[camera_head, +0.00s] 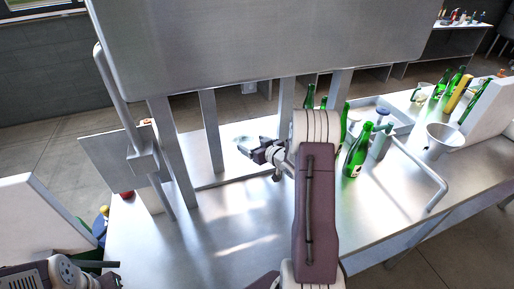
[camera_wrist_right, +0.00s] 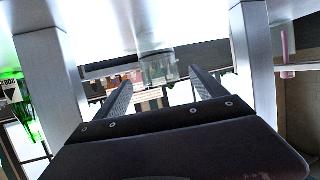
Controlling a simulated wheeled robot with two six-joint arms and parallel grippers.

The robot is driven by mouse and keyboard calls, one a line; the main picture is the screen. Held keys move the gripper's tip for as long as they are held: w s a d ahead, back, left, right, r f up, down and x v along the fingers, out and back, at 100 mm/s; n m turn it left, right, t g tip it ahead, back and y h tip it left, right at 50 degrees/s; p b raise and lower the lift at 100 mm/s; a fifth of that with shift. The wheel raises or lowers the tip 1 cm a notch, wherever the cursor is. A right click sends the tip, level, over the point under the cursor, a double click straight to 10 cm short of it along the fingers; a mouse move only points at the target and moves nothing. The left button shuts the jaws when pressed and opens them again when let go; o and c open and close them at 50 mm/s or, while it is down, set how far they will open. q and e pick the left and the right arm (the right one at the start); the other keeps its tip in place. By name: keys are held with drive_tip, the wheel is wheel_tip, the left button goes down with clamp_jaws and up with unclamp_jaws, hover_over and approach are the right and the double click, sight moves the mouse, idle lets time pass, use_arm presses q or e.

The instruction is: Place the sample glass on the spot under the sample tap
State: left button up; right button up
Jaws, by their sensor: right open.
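A clear glass (camera_head: 243,143) stands on the steel bench between the machine's posts; it is small and faint in the head view. My right gripper (camera_head: 256,150) reaches in from the right close to it. In the right wrist view the glass (camera_wrist_right: 158,68) shows between and just beyond the fingertips of my open right gripper (camera_wrist_right: 160,85). I see no clear contact. My left arm's end (camera_head: 75,276) shows at the lower left, with its jaws unclear. I cannot make out the sample tap or the spot under it.
A large steel machine housing (camera_head: 265,40) hangs over the bench (camera_head: 235,225) on several posts. The bench front is clear.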

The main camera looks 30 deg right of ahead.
drive_tip(key=b+v, duration=0.1)
drive_tip(key=v, duration=0.1)
drive_tip(key=shift+s, duration=0.35)
drive_tip(key=shift+s+r, duration=0.3)
drive_tip(key=shift+s, duration=0.1)
